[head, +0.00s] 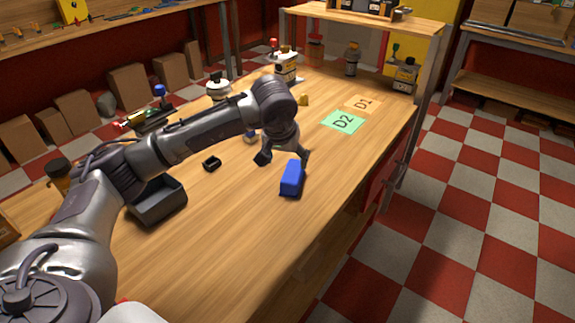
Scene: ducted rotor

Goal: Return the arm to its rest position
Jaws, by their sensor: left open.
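My left arm reaches in from the lower left over the wooden workbench (228,249). Its left gripper (284,159) points down above the middle of the bench, with its two fingers spread apart. A blue block (291,179) stands just below and beside the right finger; I cannot tell whether they touch. Nothing shows between the fingers. My right gripper is not in view.
A dark open bin (158,203) and a small black part (212,163) lie near my arm. A green D2 card (342,122) and an orange D1 card (363,104) lie farther back. Bottles stand at the far end. The near right bench top is clear.

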